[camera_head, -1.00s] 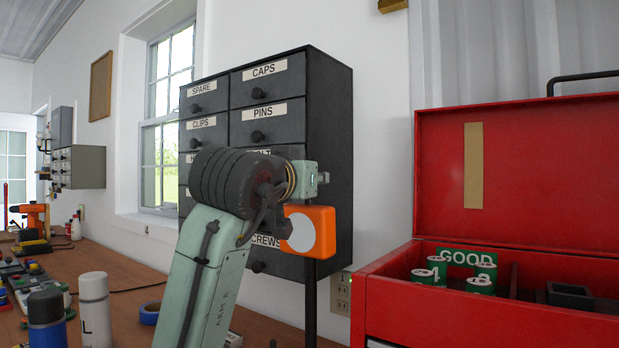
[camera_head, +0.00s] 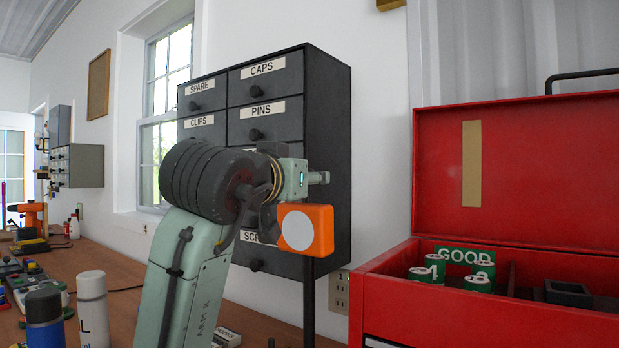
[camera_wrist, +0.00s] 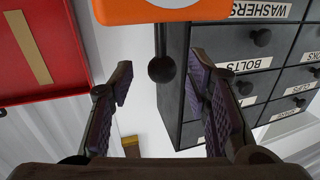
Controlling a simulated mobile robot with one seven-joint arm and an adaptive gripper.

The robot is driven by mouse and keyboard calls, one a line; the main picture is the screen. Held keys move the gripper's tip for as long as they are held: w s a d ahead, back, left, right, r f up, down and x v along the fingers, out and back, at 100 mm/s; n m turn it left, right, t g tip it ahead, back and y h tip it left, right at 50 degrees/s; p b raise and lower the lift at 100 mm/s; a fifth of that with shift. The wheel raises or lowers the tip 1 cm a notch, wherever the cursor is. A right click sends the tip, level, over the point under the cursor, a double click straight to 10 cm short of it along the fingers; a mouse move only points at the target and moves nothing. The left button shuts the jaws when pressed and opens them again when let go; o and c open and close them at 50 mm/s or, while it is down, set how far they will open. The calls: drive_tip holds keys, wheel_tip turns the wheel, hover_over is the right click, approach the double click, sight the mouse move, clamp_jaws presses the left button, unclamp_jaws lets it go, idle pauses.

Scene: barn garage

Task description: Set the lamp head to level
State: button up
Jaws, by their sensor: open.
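The lamp head (camera_head: 322,230) is an orange box with a pale round disc on its face. It sits on a dark upright post (camera_head: 308,300) and looks about level in the head view. In the wrist view, which is upside down, the lamp head (camera_wrist: 120,10) is at the top edge. A thin dark rod ending in a round black knob (camera_wrist: 162,69) extends from it. My gripper (camera_wrist: 162,85) is open, its two fingers apart on either side of the knob, with no contact visible. In the head view my arm hides the knob and most of the gripper.
A dark drawer cabinet (camera_head: 330,130) with labelled drawers stands close behind the lamp. An open red toolbox (camera_head: 390,290) with green cans (camera_head: 480,282) is at right. Bottles (camera_head: 93,305) and small tools stand on the wooden bench (camera_head: 125,272) at left.

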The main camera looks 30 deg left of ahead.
drive_tip(key=s+d, duration=0.1)
drive_tip(key=s, duration=0.7)
drive_tip(key=shift+d, duration=0.3)
drive_tip(key=shift+c, duration=0.4)
